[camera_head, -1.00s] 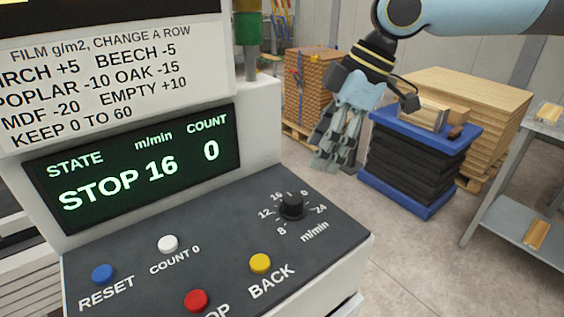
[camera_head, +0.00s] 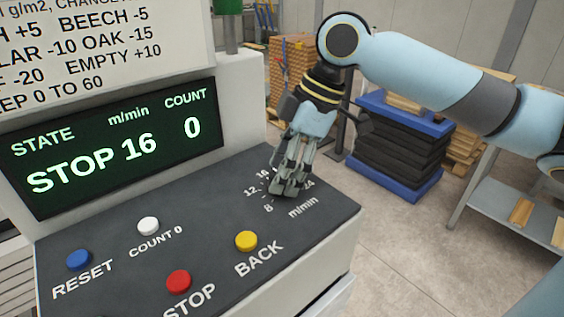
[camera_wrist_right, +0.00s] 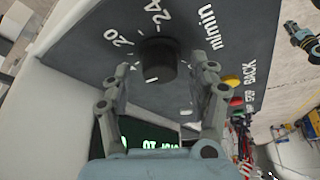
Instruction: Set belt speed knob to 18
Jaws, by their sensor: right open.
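The belt speed knob is a black round knob (camera_wrist_right: 160,60) on the dark sloped panel, in the right wrist view. In the head view my right gripper (camera_head: 287,190) covers it and hides its pointer. The dial around it has marks such as 8, 12 and 16, with m/min beside it. The display (camera_head: 110,145) reads STOP, 16 m/min and COUNT 0. In the wrist view my right gripper (camera_wrist_right: 163,90) is open, its fingers to either side just below the knob. I cannot tell whether they touch it. My left gripper is out of view.
On the same panel are a yellow BACK button (camera_head: 246,241), a red STOP button (camera_head: 178,281), a white COUNT 0 button (camera_head: 148,226) and a blue RESET button (camera_head: 79,260). A blue lift table (camera_head: 400,185) and a grey shelf (camera_head: 490,200) stand behind to the right.

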